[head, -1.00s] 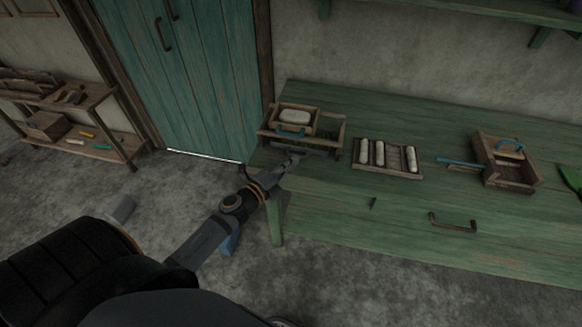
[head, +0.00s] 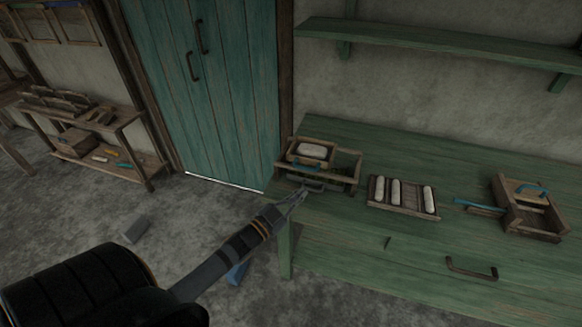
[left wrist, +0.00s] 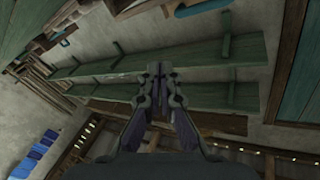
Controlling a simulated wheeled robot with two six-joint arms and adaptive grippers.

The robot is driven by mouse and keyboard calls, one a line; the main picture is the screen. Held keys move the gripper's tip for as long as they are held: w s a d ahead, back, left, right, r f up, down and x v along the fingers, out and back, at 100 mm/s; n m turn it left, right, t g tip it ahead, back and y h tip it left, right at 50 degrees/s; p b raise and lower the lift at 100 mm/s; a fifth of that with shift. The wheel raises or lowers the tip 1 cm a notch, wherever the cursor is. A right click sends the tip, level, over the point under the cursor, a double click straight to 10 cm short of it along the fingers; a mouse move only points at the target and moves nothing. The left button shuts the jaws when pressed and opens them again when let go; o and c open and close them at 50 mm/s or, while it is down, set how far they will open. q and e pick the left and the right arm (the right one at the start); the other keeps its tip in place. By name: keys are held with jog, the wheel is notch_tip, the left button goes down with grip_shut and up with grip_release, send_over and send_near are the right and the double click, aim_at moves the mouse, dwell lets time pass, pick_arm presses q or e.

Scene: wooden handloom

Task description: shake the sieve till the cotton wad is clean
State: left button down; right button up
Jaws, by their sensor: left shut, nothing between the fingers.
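The sieve (head: 330,152), a small wooden frame, sits in a larger wooden tray (head: 346,182) at the left end of the green table. The whitish cotton wad (head: 312,150) lies in the sieve. Whether specks remain on it is too small to tell. A bit of blue shows at the sieve's front. My left gripper (head: 302,193) is just in front of the tray at the table's left front corner. Whether it touches the tray cannot be told. Its fingers (left wrist: 165,72) are shut and empty in the left wrist view. My right gripper is not in view.
A rack of white rolls (head: 402,208) stands right of the tray. Farther right is a wooden box (head: 540,228) with blue-handled tools. Bare table (head: 350,235) lies in front. A green shelf (head: 430,36) hangs above, and a teal door (head: 200,90) is at left.

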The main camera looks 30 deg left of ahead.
aim_at(307, 170)
pick_arm(q)
jog(key=s+a+f+n+g+y+p, duration=0.15)
jog(key=a+n+y, duration=0.3)
jog(key=n, duration=0.95)
jog(key=s+a+f+n+t+y, duration=0.15)
jog(key=a+n+y, duration=0.35)
jog(key=n, duration=0.9)
jog(key=w+r+h, duration=0.1)
jog(key=w, duration=1)
jog(key=shift+w+g, duration=0.3)
jog(key=shift+g, duration=0.1)
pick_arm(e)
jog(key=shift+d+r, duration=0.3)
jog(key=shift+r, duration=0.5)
pick_arm(q)
jog(key=shift+d+h, duration=0.1)
jog(key=shift+h, duration=0.15)
jog(key=d, duration=0.3)
jog(key=w+d, duration=0.1)
jog(key=d, duration=0.2)
jog(key=shift+w+p, duration=0.2)
jog(key=shift+p, duration=0.1)
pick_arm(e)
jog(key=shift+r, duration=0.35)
pick_arm(q)
jog(key=shift+a, duration=0.1)
